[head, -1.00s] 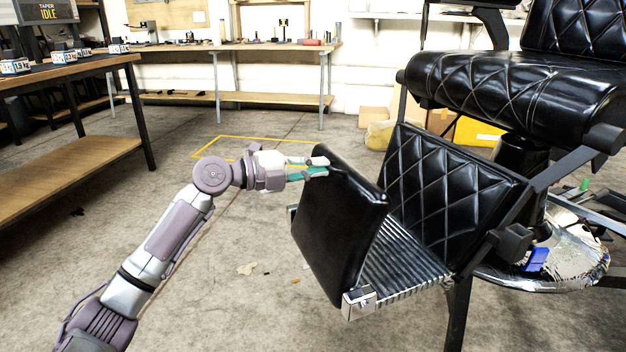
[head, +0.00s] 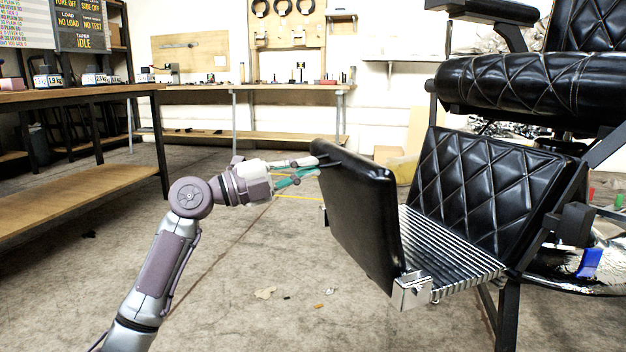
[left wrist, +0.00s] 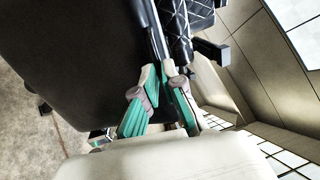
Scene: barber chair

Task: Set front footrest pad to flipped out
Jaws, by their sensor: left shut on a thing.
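The front footrest pad (head: 358,212) is a black padded panel at the front end of the chair's ribbed metal footplate (head: 450,250). It stands up from the plate, tilted. My left gripper (head: 318,167) is at the pad's upper left edge in the head view, shut on that edge. In the left wrist view, the green-and-grey fingers (left wrist: 165,85) close around the rim of the pad (left wrist: 75,60), whose dark face fills the upper left. The fingertips' contact is partly hidden. My right gripper is not in view.
The black quilted barber chair (head: 540,85) stands at the right, with a quilted leg panel (head: 475,190) behind the footplate. A wooden workbench (head: 80,95) is at the left and another bench (head: 250,87) runs along the back wall.

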